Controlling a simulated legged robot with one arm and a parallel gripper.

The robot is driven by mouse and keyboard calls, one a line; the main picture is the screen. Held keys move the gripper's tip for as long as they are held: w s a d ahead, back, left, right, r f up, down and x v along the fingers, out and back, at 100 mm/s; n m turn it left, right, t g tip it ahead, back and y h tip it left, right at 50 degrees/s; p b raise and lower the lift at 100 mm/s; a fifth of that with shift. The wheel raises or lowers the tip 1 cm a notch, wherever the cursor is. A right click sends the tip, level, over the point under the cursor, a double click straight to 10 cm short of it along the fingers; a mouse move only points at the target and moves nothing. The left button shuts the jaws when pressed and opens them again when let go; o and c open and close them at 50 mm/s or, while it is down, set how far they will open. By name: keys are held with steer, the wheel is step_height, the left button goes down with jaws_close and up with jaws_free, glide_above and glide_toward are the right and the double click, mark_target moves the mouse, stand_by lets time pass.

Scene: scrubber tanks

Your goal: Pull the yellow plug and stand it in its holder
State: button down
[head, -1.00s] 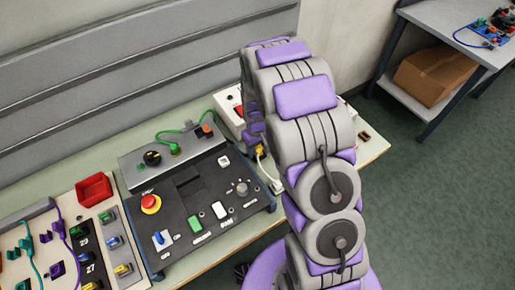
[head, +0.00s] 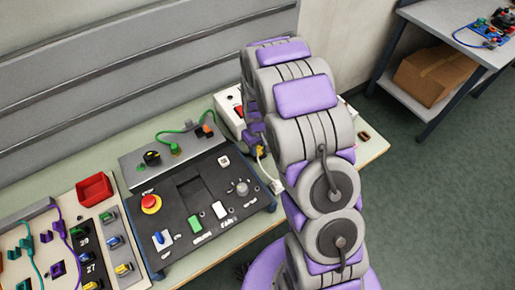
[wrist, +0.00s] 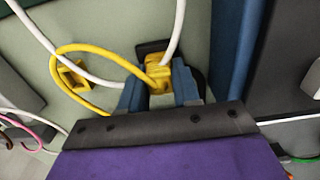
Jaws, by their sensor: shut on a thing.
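In the wrist view the yellow plug (wrist: 157,72) is between the blue-grey fingers of my gripper (wrist: 160,88), which is shut on it. A yellow cable loops from it to the left. A dark piece (wrist: 152,47) lies right behind the plug; I cannot tell whether the plug is seated in it. A yellow block with an opening (wrist: 73,75), possibly the holder, is to the left of the plug, apart from it. In the head view my arm hides most of the gripper; a small yellow patch (head: 258,151) shows beside it.
White cables (wrist: 100,73) cross near the gripper in the wrist view. A black control panel (head: 215,185) with a red button stands left of my arm. A red tray (head: 95,188) and a board with colored plugs are farther left. A cardboard box (head: 435,75) sits on a shelf at right.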

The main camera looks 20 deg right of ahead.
steer(key=shift+r, duration=0.2)
steer(key=shift+w+r, duration=0.15)
steer(key=shift+r+p, duration=0.4)
steer(key=shift+r, duration=0.35)
steer(key=shift+r+p, duration=0.7)
steer(key=shift+r, duration=1.2)
steer(key=w+d+p, duration=0.1)
steer(key=w+d, duration=0.2)
steer(key=d, duration=0.8)
steer(key=shift+w+d+p, duration=0.2)
steer(key=shift+d+p, duration=0.05)
steer(key=shift+p, duration=0.05)
